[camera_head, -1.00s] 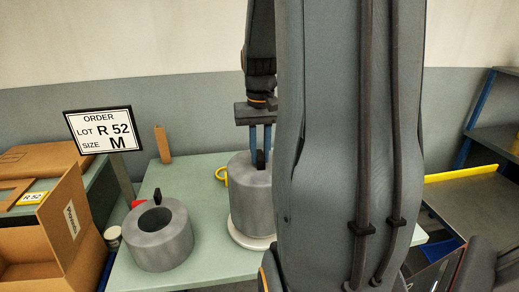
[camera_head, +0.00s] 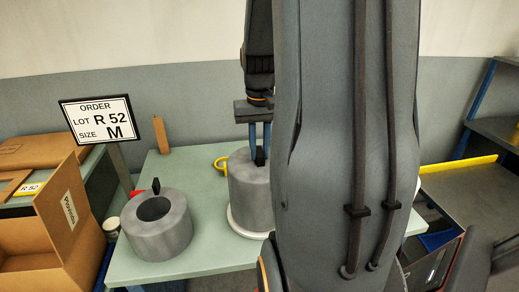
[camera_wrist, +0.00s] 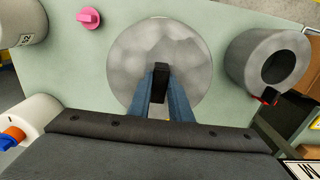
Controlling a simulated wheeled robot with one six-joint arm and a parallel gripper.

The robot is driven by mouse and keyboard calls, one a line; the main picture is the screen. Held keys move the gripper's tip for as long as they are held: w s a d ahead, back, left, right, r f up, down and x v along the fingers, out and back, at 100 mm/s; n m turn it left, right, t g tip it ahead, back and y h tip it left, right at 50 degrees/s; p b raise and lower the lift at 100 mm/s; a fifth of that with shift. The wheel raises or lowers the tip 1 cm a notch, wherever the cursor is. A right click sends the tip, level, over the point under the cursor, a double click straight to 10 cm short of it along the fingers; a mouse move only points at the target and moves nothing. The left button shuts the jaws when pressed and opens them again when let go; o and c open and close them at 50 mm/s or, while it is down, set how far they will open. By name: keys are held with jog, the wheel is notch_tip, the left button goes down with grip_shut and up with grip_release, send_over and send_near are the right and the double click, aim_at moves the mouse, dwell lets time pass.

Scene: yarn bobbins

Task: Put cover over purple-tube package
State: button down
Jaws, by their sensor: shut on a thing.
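My gripper (camera_head: 260,150) has blue fingers pointing down, shut on the black knob of a large grey cylindrical cover (camera_head: 250,200). The cover is upright above a white round base (camera_head: 240,228) on the green table; I cannot tell whether it rests on it or hangs just above. In the wrist view the cover's mottled round top (camera_wrist: 185,50) lies below the fingers, with the black knob (camera_wrist: 160,82) between them. My arm hides the cover's right side in the head view. A pink knob-like piece (camera_wrist: 88,18) shows in the wrist view. No purple-tube package can be made out; whatever is under the cover is hidden.
A grey hollow cylinder (camera_head: 175,236) with a black tab stands left on the table (camera_head: 205,262). An order sign (camera_head: 98,118) reads R 52, M. A yellow ring-like piece (camera_head: 221,164) is behind the cover. Open cardboard box (camera_head: 62,205) far left.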

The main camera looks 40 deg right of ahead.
jog(key=shift+f, duration=0.3)
jog(key=c, duration=1.5)
grip_release()
jog(key=shift+c, duration=0.2)
jog(key=shift+r+b, duration=0.9)
jog(key=shift+r, duration=3.05)
